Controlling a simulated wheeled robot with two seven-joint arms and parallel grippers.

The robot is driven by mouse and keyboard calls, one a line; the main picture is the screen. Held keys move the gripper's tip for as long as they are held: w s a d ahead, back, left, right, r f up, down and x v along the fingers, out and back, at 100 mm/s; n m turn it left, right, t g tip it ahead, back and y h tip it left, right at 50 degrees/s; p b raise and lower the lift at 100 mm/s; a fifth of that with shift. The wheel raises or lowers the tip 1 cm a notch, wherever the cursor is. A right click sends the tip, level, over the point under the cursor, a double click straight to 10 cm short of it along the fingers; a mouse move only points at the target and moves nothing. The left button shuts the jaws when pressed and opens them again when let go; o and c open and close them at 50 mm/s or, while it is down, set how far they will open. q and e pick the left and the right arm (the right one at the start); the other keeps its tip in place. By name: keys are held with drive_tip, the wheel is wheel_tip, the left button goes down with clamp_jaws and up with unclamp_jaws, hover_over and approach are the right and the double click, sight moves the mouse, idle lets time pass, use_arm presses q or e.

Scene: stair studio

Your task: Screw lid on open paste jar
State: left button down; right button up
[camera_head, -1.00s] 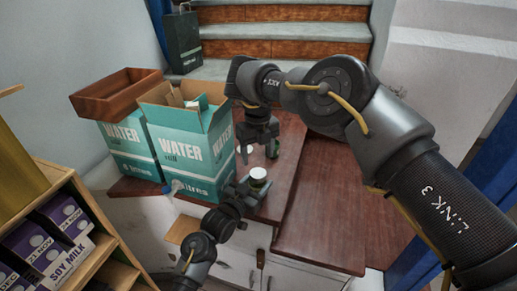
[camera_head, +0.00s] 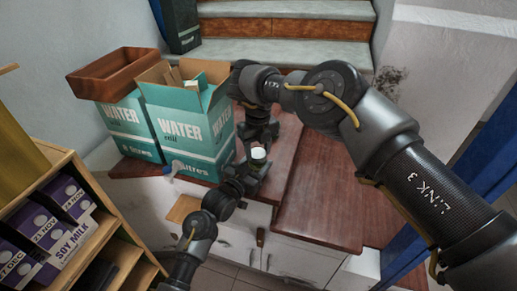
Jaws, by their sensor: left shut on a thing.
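A small jar (camera_head: 258,164) with a pale, whitish top stands upright over the red-brown counter. My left gripper (camera_head: 248,172) comes in from below and is shut on the jar. My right gripper (camera_head: 262,132) points down just behind and above the jar's top. Its dark fingers are small and blend together, so I cannot tell whether they are open or shut, or whether they touch the jar. I cannot tell whether the pale top is a lid or the paste. No separate lid is clearly visible.
Teal water cartons (camera_head: 188,130) stand left of the grippers, one open. A brown wooden tray (camera_head: 108,80) sits on the rear carton. A shelf with soy milk cartons (camera_head: 62,230) is at lower left. Steps (camera_head: 285,30) rise behind. The counter's right part (camera_head: 325,190) is clear.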

drive_tip(key=c, duration=0.6)
drive_tip(key=m, duration=0.4)
drive_tip(key=shift+m, duration=0.3)
drive_tip(key=m, duration=0.8)
drive_tip(key=shift+m, duration=0.4)
drive_tip(key=m, duration=0.5)
drive_tip(key=shift+f, duration=0.1)
drive_tip(key=m, duration=0.2)
drive_tip(key=shift+m, duration=0.3)
drive_tip(key=m, duration=0.6)
drive_tip(key=shift+m, duration=0.3)
drive_tip(key=o, duration=1.2)
drive_tip(key=shift+c, duration=0.2)
